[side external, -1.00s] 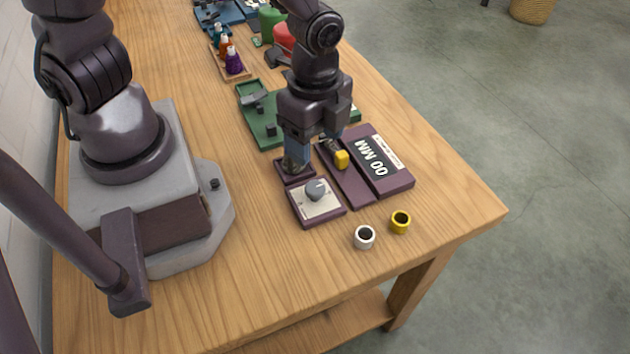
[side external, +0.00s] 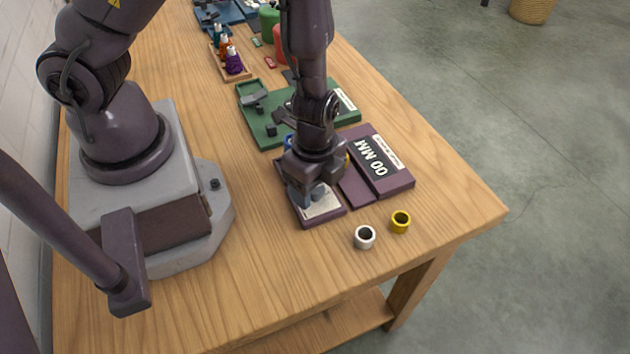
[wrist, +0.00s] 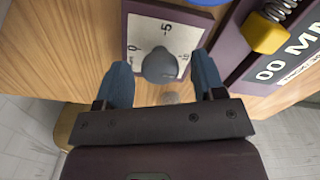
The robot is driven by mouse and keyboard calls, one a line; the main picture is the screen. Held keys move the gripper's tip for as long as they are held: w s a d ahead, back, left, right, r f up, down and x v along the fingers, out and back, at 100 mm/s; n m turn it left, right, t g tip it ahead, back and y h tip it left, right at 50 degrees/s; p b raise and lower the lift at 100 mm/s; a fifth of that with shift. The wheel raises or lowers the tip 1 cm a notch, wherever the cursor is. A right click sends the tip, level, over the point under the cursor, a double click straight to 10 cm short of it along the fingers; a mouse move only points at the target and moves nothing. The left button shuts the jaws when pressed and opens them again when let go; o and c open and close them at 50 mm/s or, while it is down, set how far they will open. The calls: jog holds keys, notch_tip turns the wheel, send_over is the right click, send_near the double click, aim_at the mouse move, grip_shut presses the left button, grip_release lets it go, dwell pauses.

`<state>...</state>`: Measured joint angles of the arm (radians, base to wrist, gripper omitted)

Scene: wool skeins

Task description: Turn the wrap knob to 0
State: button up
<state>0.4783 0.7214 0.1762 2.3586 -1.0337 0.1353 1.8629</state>
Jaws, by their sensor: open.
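The wrap knob (wrist: 160,66) is a grey dial on a pale scale plate (wrist: 186,36) marked with 0, -5 and further figures partly hidden. In the wrist view my gripper (wrist: 163,80) is open, its two blue fingers apart on either side of the knob. I cannot tell whether either finger touches it. In the side view my gripper (side external: 308,192) is over the knob's dark purple base (side external: 334,213) and hides most of the knob. The display (side external: 376,160) beside it reads 00 MM.
A yellow block (wrist: 266,36) and a spring stand just right of the dial in the wrist view. A white ring (side external: 364,237) and a yellow ring (side external: 400,222) stand on the table in front. A green board (side external: 262,125) lies behind. The front table is otherwise clear.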

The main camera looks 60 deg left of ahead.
jog(key=c, duration=0.9)
